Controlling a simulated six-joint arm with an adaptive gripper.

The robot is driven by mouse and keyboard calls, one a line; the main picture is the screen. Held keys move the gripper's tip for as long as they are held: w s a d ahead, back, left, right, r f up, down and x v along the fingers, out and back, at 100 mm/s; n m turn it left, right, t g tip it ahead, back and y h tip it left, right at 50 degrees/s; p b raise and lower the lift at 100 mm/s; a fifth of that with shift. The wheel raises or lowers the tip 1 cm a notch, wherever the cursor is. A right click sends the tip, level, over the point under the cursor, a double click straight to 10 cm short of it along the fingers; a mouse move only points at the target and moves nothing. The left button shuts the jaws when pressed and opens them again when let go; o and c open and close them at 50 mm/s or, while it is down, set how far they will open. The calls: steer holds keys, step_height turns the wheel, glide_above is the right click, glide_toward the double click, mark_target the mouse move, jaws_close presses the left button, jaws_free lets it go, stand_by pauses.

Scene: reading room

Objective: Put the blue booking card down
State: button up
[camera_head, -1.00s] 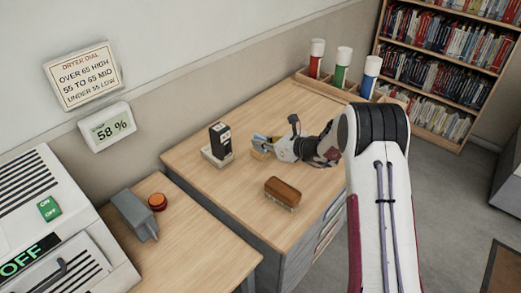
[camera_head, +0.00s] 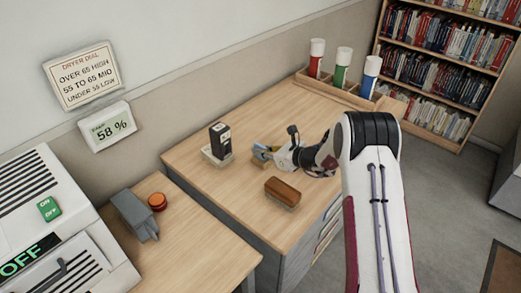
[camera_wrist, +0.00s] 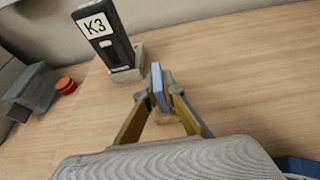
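The blue booking card (camera_wrist: 158,88) stands on edge between my fingertips in the wrist view. My gripper (camera_wrist: 160,95) is shut on it, with a yellowish finger on each side. In the head view my gripper (camera_head: 264,154) is low over the wooden desk, right of the black device and behind the brown brush. The card is small and mostly hidden there. I cannot tell whether its lower edge touches the desk. A small pale wooden piece (camera_wrist: 166,118) shows between the fingers, partly hidden.
A black device marked K3 (camera_wrist: 104,38) stands in a pale holder close to the card. A brown brush (camera_head: 283,191) lies on the desk (camera_head: 235,210). Capped tubes stand in a wooden tray (camera_head: 340,94) at the back. A grey box (camera_head: 134,215) and red button (camera_head: 157,201) are left.

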steer(key=o, duration=0.4)
steer(key=shift+o, duration=0.2)
steer(key=shift+r, duration=0.2)
steer(key=shift+v, duration=3.7)
